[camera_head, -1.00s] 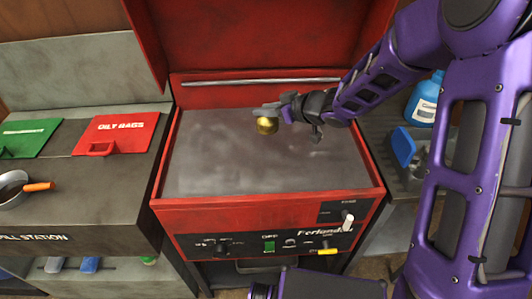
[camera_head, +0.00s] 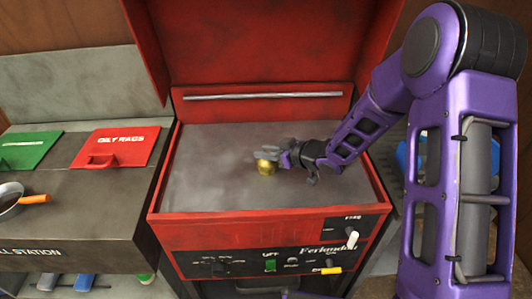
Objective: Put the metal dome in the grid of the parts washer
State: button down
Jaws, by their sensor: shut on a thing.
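The red parts washer (camera_head: 240,224) stands open in the middle of the view, its lid (camera_head: 265,50) raised at the back. Its inside shows as a flat grey surface (camera_head: 220,180); I cannot make out a grid pattern on it. My gripper (camera_head: 266,159) reaches in from the right over this surface. I cannot tell whether the dome touches the grey surface. The jaws partly cover the dome's top.
A bench with a red "OILY RAGS" lid (camera_head: 112,147), a green lid (camera_head: 28,150) and a pan with an orange handle (camera_head: 12,200) stands at left. A grey bar (camera_head: 262,96) crosses the washer's back. Its front panel (camera_head: 270,255) carries knobs and switches.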

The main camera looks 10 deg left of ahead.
jog(key=shift+f, duration=0.15)
jog(key=c, duration=0.7)
grip_release()
jog(key=shift+o, duration=0.2)
jog(key=shift+r, duration=0.25)
jog(key=p+v, duration=0.1)
jog(key=v, duration=1.1)
jog(key=shift+p, duration=0.35)
jog(key=shift+f, duration=0.1)
